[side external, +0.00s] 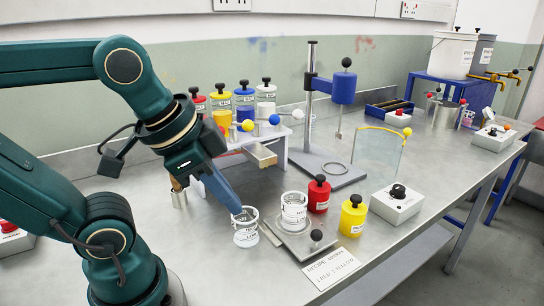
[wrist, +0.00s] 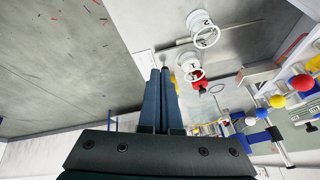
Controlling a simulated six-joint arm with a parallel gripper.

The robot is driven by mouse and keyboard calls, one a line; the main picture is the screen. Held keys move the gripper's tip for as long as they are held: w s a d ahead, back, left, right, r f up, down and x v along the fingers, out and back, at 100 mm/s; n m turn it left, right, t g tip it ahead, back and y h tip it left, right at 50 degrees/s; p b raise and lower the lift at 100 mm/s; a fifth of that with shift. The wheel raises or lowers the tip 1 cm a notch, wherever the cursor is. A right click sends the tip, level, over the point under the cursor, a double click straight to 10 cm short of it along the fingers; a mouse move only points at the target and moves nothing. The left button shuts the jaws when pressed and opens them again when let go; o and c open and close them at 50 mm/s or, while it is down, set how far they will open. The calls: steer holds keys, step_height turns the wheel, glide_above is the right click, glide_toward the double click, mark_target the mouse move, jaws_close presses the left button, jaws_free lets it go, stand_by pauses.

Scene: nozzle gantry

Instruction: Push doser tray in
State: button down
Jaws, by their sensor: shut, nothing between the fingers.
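The doser (side external: 240,140) is a white stand with coloured bottles on top and yellow, blue and white ball knobs along its front. Its tray (side external: 262,155), a small metal drawer with a tan front, sticks out below the knobs. It seems to show in the wrist view (wrist: 258,72) too, at the right. My gripper (side external: 237,208) is shut and empty, pointing down in front of the doser, left of and nearer than the tray and apart from it. Its fingertips show in the wrist view (wrist: 160,72). The tips are close to a white labelled cup (side external: 246,238); contact cannot be told.
A second white cup (side external: 294,222) stands on a metal scale plate (side external: 297,240). Red (side external: 318,200) and yellow (side external: 353,222) jars stand to its right. A blue-headed stirrer stand (side external: 310,110) is right of the doser.

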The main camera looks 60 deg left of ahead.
mark_target(284, 198)
steer(key=w+r+m+g, duration=0.2)
steer(key=w+r+m, duration=0.3)
steer(key=m, duration=0.2)
steer(key=w+d+f+m+g+y, duration=0.2)
steer(key=w+d+m, duration=0.4)
steer(key=w+m, duration=0.3)
steer(key=shift+g+y, duration=0.4)
steer(key=shift+y, duration=0.1)
steer(key=f, duration=0.5)
steer(key=w+f, duration=0.1)
steer(key=f, duration=0.5)
steer(key=w+f, duration=0.1)
steer(key=f, duration=0.4)
steer(key=shift+w+d+f, duration=0.25)
steer(key=shift+d+f, duration=0.05)
steer(key=shift+d, duration=0.1)
steer(key=shift+w+a, duration=0.15)
steer(key=shift+a, duration=0.45)
steer(key=shift+w+a, duration=0.15)
steer(key=shift+a, duration=0.45)
steer(key=shift+w+a+f, duration=0.1)
steer(key=shift+a+f, duration=0.05)
steer(key=shift+a, duration=0.45)
steer(key=shift+a, duration=0.1)
steer(key=a, duration=1.3)
steer(key=shift+a, duration=0.4)
